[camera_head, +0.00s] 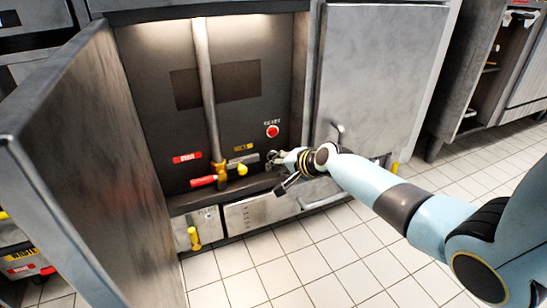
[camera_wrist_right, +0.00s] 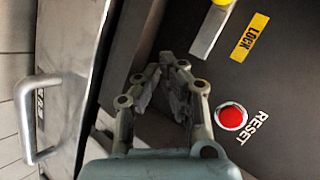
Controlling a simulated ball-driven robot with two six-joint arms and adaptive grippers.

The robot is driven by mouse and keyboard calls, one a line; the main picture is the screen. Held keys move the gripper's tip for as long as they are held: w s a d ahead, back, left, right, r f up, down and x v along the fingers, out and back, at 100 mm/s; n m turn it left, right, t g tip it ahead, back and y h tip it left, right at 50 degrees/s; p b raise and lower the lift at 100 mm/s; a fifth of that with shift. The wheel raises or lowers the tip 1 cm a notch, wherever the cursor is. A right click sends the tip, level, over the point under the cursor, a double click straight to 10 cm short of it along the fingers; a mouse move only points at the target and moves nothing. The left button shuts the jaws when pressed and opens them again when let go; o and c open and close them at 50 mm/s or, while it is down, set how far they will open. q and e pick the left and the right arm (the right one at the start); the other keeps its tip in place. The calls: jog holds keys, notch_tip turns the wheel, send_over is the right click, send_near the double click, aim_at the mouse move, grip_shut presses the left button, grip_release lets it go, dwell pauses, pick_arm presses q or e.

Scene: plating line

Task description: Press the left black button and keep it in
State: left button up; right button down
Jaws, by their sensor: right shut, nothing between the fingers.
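I cannot make out a black button in either view. My right gripper (camera_head: 273,158) is shut and empty, in front of the dark panel (camera_head: 150,95) inside the open cabinet. In the wrist view its fingertips (camera_wrist_right: 168,68) are close together, with the panel behind them. Whether they touch the panel I cannot tell. The gripper hides a small part of the panel. My left gripper is in neither view.
A red RESET button (camera_head: 272,131) is above the gripper. A grey lever with a yellow end (camera_head: 242,169) and a red-handled valve (camera_head: 203,181) are left of it. The open door (camera_head: 85,150) stands at left. A closed door (camera_head: 380,75) is at right.

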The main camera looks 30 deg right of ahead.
jog(key=shift+w, duration=0.15)
dwell(0.6)
jog(key=shift+w, duration=0.3)
jog(key=shift+w, duration=0.45)
dwell(1.8)
jog(key=shift+s+r, duration=0.1)
jog(key=shift+s, duration=0.1)
jog(key=shift+s+p, duration=0.45)
jog(key=shift+s, duration=0.25)
